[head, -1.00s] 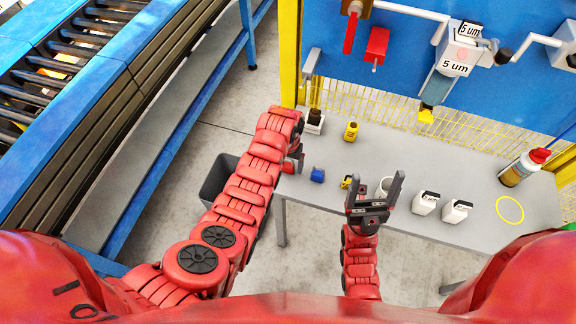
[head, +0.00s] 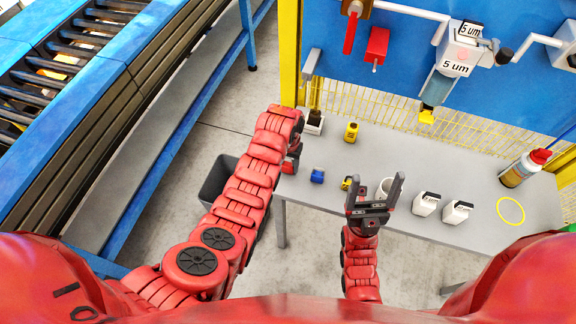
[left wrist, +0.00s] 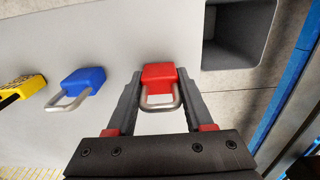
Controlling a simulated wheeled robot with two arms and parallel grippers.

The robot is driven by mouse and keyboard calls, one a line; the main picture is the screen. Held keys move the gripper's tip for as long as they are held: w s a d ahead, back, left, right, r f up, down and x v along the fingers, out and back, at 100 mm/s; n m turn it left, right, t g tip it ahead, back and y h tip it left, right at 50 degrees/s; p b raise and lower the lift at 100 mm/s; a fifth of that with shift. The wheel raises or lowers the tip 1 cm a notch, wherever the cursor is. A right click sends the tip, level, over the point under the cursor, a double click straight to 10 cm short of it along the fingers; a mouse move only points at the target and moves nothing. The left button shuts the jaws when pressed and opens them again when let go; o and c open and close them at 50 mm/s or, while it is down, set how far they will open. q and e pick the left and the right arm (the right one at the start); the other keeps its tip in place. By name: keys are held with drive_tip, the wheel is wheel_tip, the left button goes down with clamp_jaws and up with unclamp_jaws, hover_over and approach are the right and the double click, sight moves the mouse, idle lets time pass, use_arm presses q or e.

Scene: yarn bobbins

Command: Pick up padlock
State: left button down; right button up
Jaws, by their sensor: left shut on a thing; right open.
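A red padlock (left wrist: 158,76) with a silver shackle sits between the fingers of my left gripper (left wrist: 159,90) in the left wrist view. The fingers are shut on the sides of its red body, and the shackle points back toward the palm. In the head view my left gripper (head: 292,163) is at the left end of the table, largely hidden by my own arm. A blue padlock (left wrist: 83,82) lies beside it on the table, apart from the fingers; it also shows in the head view (head: 317,176). My right gripper (head: 374,196) is open and empty near the table's front edge.
A yellow-black padlock (left wrist: 22,90) lies beyond the blue one. A dark bin (head: 217,180) stands on the floor.

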use_arm(q)
drive_tip(key=shift+r, duration=0.15)
wheel_tip(320, 180, up, 2)
drive_tip(key=shift+s+a+r+b, duration=0.1)
drive_tip(key=shift+r+b, duration=0.1)
drive_tip(key=shift+b, duration=0.85)
drive_tip(key=shift+s+a+r, duration=0.1)
drive_tip(key=shift+s+a, duration=0.1)
drive_tip(key=shift+s, duration=0.45)
drive_tip(key=shift+s+a, duration=0.2)
drive_tip(key=shift+s, duration=0.4)
drive_tip(key=s+p, duration=0.1)
drive_tip(key=p, duration=0.1)
drive_tip(key=s+r+p, duration=0.1)
drive_tip(key=shift+s+a+r+p, duration=0.1)
drive_tip(key=shift+a+r+p, duration=0.1)
drive_tip(key=shift+a+p, duration=0.15)
drive_tip(key=s+a+p, duration=0.3)
drive_tip(key=s+p, duration=0.2)
drive_tip(key=s, duration=0.5)
drive_tip(key=shift+s+a, duration=0.15)
drive_tip(key=shift+s, duration=0.1)
drive_tip(key=shift+w, duration=0.15)
